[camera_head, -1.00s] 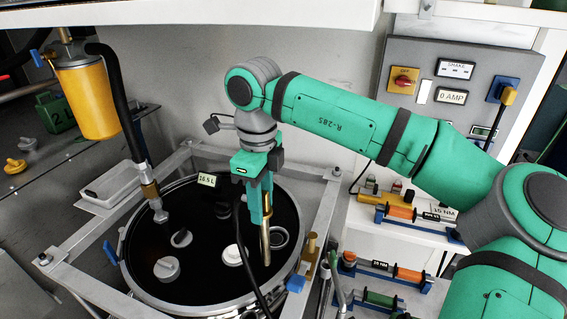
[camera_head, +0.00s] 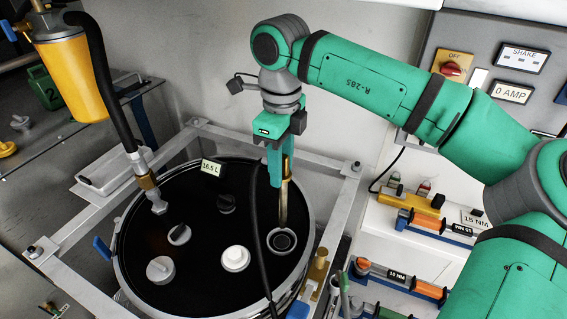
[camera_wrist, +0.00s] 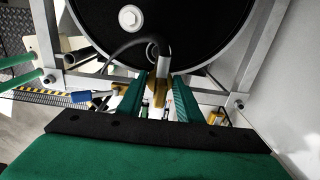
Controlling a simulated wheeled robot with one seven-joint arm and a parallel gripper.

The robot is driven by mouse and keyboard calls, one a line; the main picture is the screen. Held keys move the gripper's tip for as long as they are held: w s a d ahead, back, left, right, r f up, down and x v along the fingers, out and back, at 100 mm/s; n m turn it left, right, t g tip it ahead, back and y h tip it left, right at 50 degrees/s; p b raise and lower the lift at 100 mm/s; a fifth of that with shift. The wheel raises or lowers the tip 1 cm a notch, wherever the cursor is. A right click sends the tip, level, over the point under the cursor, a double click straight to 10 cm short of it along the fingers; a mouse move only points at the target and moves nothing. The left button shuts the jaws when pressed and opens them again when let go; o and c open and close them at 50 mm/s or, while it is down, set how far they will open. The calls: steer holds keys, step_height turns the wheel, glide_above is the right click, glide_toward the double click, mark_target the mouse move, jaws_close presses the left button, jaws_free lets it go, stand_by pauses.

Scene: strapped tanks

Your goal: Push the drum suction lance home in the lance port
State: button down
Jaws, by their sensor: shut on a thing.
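The drum suction lance (camera_head: 284,203) is a thin brass-coloured tube, held upright below my gripper (camera_head: 277,178). In the wrist view my gripper (camera_wrist: 158,95) is shut on the lance (camera_wrist: 162,66), with a green finger on each side. The lance port (camera_head: 282,241) is a pale ring with a dark hole on the right of the black drum lid (camera_head: 205,255). The lance's lower end shows at the port's back edge. I cannot tell whether it is inside the hole or just above it.
A black hose (camera_head: 256,215) hangs in front of the lid beside the lance. A white cap (camera_head: 235,258) and several other fittings sit on the lid. A grey frame (camera_head: 345,205) surrounds the drum. A brass fitting (camera_head: 318,268) stands at its right rim. A yellow cylinder (camera_head: 70,80) hangs at left.

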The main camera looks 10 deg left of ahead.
steer(key=shift+s+a, duration=0.1)
steer(key=shift+s, duration=0.3)
steer(key=shift+w+f, duration=0.15)
steer(key=shift+f, duration=1.3)
steer(key=shift+w+f, duration=0.15)
steer(key=shift+f, duration=1.3)
steer(key=shift+s, duration=0.1)
steer(key=shift+s, duration=0.15)
